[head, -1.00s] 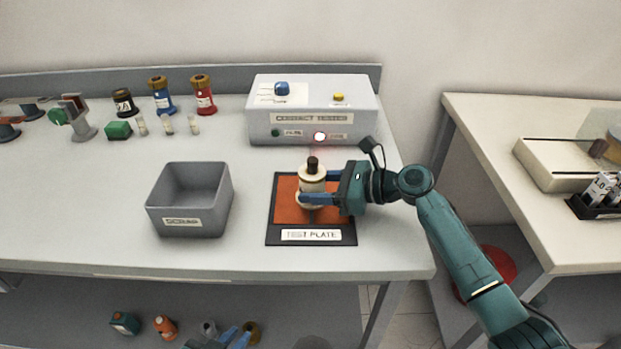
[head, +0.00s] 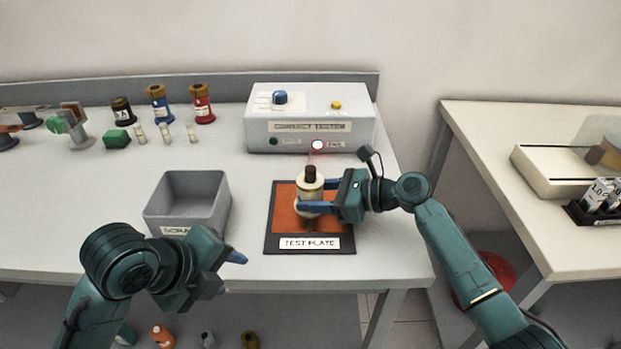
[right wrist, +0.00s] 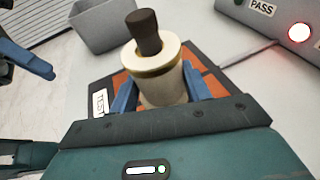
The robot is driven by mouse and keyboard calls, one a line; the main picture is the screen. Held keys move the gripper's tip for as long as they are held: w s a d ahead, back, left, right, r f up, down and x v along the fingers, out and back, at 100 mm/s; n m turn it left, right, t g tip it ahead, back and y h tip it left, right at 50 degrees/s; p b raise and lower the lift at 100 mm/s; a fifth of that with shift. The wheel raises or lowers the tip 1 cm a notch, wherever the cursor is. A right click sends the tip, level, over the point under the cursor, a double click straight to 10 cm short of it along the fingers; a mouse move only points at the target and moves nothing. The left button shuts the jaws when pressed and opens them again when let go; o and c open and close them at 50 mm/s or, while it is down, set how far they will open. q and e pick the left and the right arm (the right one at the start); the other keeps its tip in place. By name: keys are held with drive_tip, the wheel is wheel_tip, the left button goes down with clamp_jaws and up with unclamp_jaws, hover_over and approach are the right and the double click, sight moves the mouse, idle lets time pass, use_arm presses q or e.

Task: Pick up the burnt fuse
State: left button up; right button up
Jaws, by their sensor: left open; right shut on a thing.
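A cream bushing (head: 309,184) with a dark brown cap stands upright on the orange test plate (head: 284,228). My right gripper (head: 311,197) is shut on it, one blue finger on each side; the bushing shows closely in the right wrist view (right wrist: 160,85). My left gripper (head: 230,273) is open and empty in front of the bench edge, left of the plate and below the scrap bin (head: 160,215). Several small pale cylinders, perhaps fuses (head: 166,134), stand beside a green block at the back left. I cannot tell which thing is the burnt fuse.
Black, blue (head: 161,106) and red bobbin-like jars (head: 202,106) stand at the back. Bench between bin and plate is clear.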

sight(310, 172)
use_arm(q)
drive_tip(key=w+d+r+m+t, duration=0.1)
drive_tip(key=w+d+m, duration=0.1)
drive_tip(key=w+d+r+m+t+y, duration=0.1)
drive_tip(key=w+d+r+m, duration=0.1)
drive_tip(key=w+d+r+m+t, duration=0.1)
drive_tip(key=w+d+t, duration=0.1)
drive_tip(key=d, duration=0.1)
drive_tip(key=shift+r+m+y, duration=0.3)
drive_tip(key=shift+m, duration=0.1)
drive_tip(key=w+d+r+m+t, duration=0.2)
drive_tip(key=d+r+m+t, duration=0.1)
drive_tip(key=d+r+m, duration=0.2)
drive_tip(key=shift+t+y, duration=0.3)
drive_tip(key=shift+t, duration=0.1)
drive_tip(key=x, duration=0.6)
drive_tip(key=shift+w+d, duration=0.2)
drive_tip(key=shift+d, duration=0.1)
drive_tip(key=shift+a+x, duration=0.2)
drive_tip(key=shift+x, duration=2.6)
drive_tip(key=shift+f, duration=0.1)
clamp_jaws()
